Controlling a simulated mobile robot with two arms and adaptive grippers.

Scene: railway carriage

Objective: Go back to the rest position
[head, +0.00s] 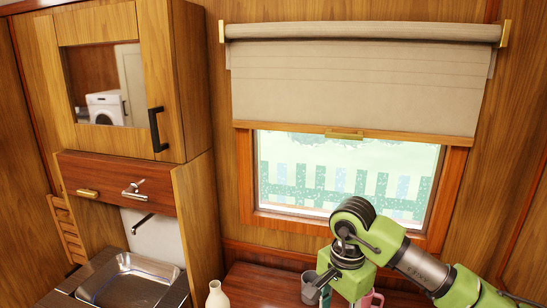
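My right arm comes in from the lower right and bends down over the table below the window. Its green and grey wrist end (352,280) is at the bottom edge of the head view, among the cups. The fingertips are hidden or cut off, so I cannot tell if that gripper is open or shut, or if it touches a cup. A grey mug (309,289) stands just left of the wrist, and a pink cup (376,299) shows partly at its right. My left arm and gripper are not in view.
A white vase (217,295) stands on the wooden table (262,283) near a steel sink (130,284). A wooden cabinet (187,95) with a black handle rises at the left. A window (345,180) with a partly lowered beige blind (355,85) is behind the arm.

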